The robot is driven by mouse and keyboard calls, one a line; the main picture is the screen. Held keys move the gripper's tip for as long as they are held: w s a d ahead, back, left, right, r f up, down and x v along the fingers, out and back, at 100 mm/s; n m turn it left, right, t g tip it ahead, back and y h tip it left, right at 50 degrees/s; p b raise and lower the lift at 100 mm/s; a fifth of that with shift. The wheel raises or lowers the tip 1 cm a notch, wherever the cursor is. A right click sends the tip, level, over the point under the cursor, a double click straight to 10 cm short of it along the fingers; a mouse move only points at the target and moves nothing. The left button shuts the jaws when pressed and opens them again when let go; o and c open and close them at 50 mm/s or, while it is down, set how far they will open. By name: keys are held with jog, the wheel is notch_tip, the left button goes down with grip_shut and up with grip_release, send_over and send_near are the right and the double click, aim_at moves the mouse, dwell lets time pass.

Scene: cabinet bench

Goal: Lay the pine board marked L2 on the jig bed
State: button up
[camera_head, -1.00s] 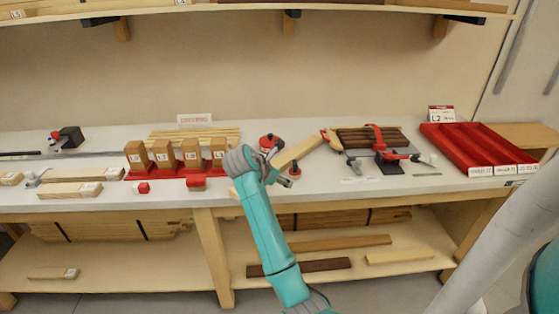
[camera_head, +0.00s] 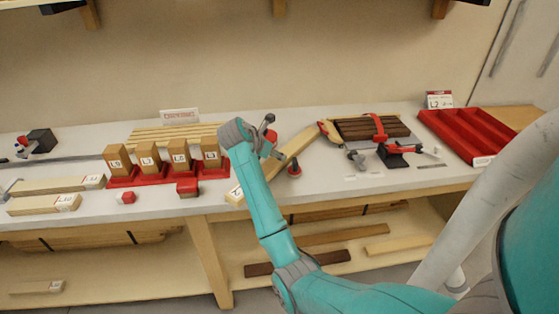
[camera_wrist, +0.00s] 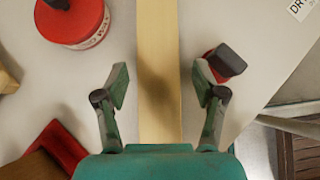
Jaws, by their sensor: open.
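A pale pine board (camera_head: 292,150) lies slantwise on the white bench right of my wrist. Its near end carries a white label whose mark I cannot read surely. In the wrist view the board (camera_wrist: 158,30) runs lengthwise between my open fingers, with a gap on each side. My gripper (camera_wrist: 160,82) is open and holds nothing; in the head view my wrist and forearm largely hide it.
A red rack (camera_head: 125,182) with several labelled wooden blocks stands left of my wrist. A red round object (camera_wrist: 75,22) and a black-topped red knob (camera_wrist: 222,62) flank the board. A red divided tray (camera_head: 470,135) and an L2 sign (camera_head: 440,101) are at the right.

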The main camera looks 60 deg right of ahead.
jog(key=shift+x, duration=2.8)
jog(key=shift+w+a, duration=0.1)
jog(key=shift+w, duration=0.1)
grip_shut()
jog(key=shift+r, duration=0.1)
